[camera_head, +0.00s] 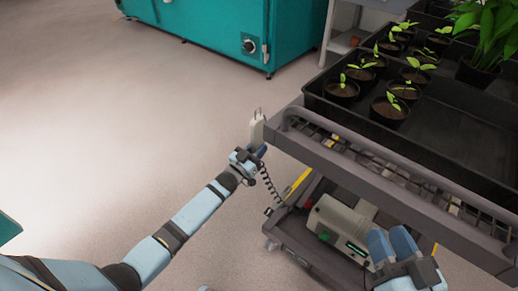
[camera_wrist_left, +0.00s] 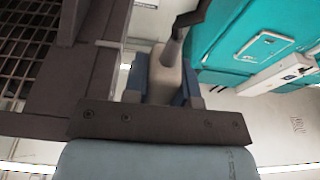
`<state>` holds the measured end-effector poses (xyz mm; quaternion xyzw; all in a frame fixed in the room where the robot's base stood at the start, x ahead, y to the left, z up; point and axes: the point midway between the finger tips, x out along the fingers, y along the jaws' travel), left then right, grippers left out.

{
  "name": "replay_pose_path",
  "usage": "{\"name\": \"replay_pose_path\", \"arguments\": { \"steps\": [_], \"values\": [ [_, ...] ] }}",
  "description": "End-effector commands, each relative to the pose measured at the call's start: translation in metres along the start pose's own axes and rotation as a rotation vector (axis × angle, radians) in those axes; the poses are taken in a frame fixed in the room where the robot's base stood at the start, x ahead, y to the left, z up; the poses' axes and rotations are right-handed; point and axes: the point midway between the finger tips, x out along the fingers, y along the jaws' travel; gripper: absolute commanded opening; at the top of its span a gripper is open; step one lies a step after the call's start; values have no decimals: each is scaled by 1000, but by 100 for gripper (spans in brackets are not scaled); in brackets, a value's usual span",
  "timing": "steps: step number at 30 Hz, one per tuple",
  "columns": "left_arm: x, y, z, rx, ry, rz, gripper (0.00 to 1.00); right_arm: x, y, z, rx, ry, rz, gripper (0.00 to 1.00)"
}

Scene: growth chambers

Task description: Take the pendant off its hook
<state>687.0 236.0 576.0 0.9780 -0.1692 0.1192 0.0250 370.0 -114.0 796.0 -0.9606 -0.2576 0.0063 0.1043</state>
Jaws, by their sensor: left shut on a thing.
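The pendant (camera_head: 257,129) is a small pale box with a thin loop at its top, upright just off the left end of the cart's top. A dark coiled cord (camera_head: 269,183) hangs below it toward the lower cart. My left gripper (camera_head: 258,150) is shut on the pendant's lower part. In the left wrist view the pale pendant body (camera_wrist_left: 164,84) sits between the blue fingers of the gripper (camera_wrist_left: 162,78). I cannot tell whether the pendant still touches its hook. My right gripper (camera_head: 393,243) is over the lower cart at right; its opening is unclear.
The cart's grey top rim (camera_head: 370,170) is close right of the pendant. A black tray (camera_head: 450,125) with several potted seedlings stands on it. A beige device (camera_head: 340,222) sits on the lower shelf. A teal cabinet (camera_head: 220,25) is behind. The floor at left is clear.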

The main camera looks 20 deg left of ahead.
Motion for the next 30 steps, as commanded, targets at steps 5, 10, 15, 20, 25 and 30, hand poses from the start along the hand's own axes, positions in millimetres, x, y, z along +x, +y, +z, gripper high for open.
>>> {"name": "replay_pose_path", "arguments": {
  "steps": [5, 10, 15, 20, 25, 30],
  "values": [
    [0, 0, -1, 0, 1, 0, 5, 0, 0, 0, 0, 0, 0, 39],
    [0, -4, -1, 1, 2, 0, 5, 0, 0, 0, 0, 0, 0, 39],
    [1, -12, -1, 2, 2, 0, 5, 0, 0, 1, 0, 0, 0, 39],
    [1, -18, -2, 2, 3, 0, 5, 0, 0, 2, 0, 0, 0, 39],
    [1, -22, -2, 0, 2, 0, 5, 0, 0, 2, 0, 0, 0, 39],
    [1, -22, -2, 0, 2, 0, 5, 0, 0, 2, 0, 0, 0, 39]
  ]
}}
